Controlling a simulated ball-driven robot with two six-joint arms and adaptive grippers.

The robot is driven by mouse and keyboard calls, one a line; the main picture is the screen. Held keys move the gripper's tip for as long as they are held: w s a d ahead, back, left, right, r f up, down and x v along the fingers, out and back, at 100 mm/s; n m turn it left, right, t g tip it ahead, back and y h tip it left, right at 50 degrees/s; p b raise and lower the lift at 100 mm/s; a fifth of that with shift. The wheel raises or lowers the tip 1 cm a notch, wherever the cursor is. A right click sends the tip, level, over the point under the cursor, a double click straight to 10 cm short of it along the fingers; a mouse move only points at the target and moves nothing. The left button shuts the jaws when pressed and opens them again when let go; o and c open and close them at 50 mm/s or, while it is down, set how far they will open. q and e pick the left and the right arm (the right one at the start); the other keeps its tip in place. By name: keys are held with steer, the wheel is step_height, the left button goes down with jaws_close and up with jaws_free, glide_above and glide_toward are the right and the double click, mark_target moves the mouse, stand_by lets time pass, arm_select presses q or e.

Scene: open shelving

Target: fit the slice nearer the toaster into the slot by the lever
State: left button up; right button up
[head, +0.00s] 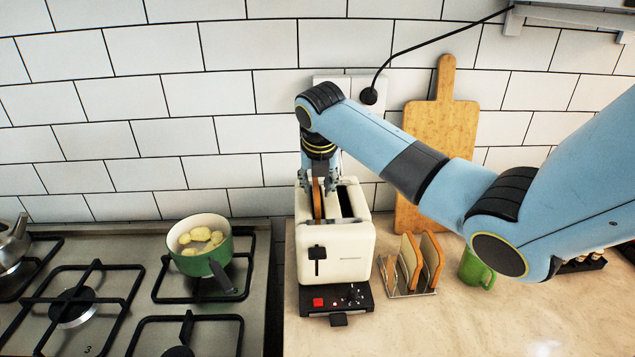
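The cream toaster (351,262) stands on the counter with its dark lever (317,255) on the front, toward the left. It has two long slots on top; the right slot (346,203) looks empty. My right gripper (318,187) points down over the left slot, in line with the lever. It is shut on an upright bread slice (318,203), seen edge-on, whose lower part is at or in that left slot; the exact depth is hard to tell. Two more slices, a nearer one (409,260) and a farther one (433,259), stand in a rack right of the toaster. My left gripper is out of view.
The wire rack (398,291) and a green mug (476,270) are right of the toaster. A wooden board (440,125) leans on the tiled wall. A green pan (206,262) sits on the hob at left. The front counter is clear.

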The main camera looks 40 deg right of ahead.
steer(key=shift+r, duration=0.15)
steer(key=b+v, duration=0.1)
steer(key=v, duration=0.5)
steer(key=b+v, duration=0.1)
steer(key=v, duration=0.5)
steer(key=shift+w+r, duration=0.1)
steer(key=shift+r, duration=0.4)
